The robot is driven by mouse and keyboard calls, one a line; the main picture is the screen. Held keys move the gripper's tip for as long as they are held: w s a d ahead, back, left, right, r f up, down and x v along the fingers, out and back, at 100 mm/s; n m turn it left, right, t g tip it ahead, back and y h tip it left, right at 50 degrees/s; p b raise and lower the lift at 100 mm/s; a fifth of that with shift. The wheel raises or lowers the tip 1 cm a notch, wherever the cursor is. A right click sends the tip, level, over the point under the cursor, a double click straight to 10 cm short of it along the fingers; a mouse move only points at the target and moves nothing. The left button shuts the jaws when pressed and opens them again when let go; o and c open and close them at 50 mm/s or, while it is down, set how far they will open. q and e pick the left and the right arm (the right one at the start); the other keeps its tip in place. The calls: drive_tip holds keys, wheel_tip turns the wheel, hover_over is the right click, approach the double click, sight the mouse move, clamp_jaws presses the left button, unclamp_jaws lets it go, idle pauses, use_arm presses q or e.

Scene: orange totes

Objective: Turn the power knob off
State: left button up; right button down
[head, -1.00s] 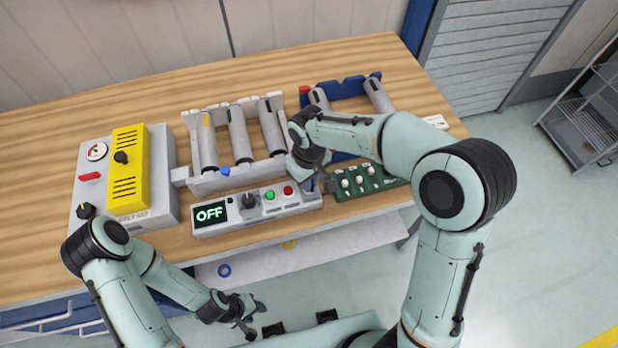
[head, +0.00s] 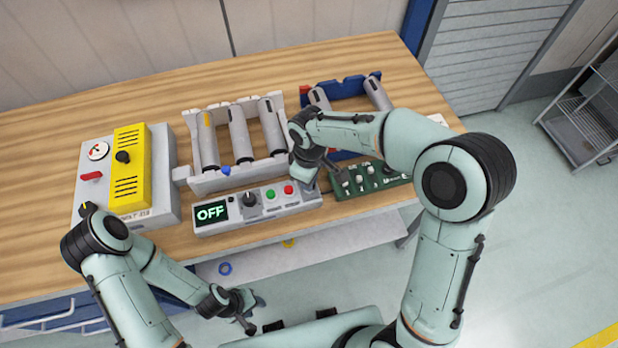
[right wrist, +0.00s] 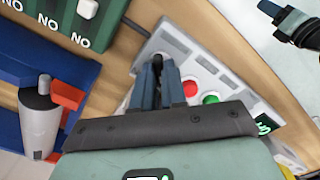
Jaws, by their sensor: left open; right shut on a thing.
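The grey control box (head: 285,208) stands near the table's front edge, with a display (head: 212,212) reading OFF. It carries a black knob (head: 250,200), a green button (head: 270,195) and a red button (head: 289,189). My right gripper (right wrist: 158,66) is at the box's right end, beyond the red button, away from that black knob. It is shut on a small dark part (right wrist: 157,63), mostly hidden between the fingers; I cannot tell for sure whether this is the power knob. My left gripper (head: 247,312) is open and empty in front of the table.
A grey and yellow panel box (head: 160,190) with knobs and a gauge stands at the left. A white rack (head: 210,182) of grey cylinders and a blue rack (head: 350,86) are behind. A green switch board (head: 370,184) is close to my right gripper. The back of the table is clear.

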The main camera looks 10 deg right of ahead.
drive_tip(key=shift+r, duration=0.1)
drive_tip(key=c, duration=1.2)
unclamp_jaws()
use_arm(q)
drive_tip(key=shift+w+r+p, duration=0.65)
drive_tip(key=shift+w+r, duration=0.25)
drive_tip(key=shift+w, duration=0.05)
use_arm(e)
wheel_tip(320, 180, up, 13)
drive_tip(key=shift+r, duration=0.15)
use_arm(q)
drive_tip(key=shift+s, duration=0.1)
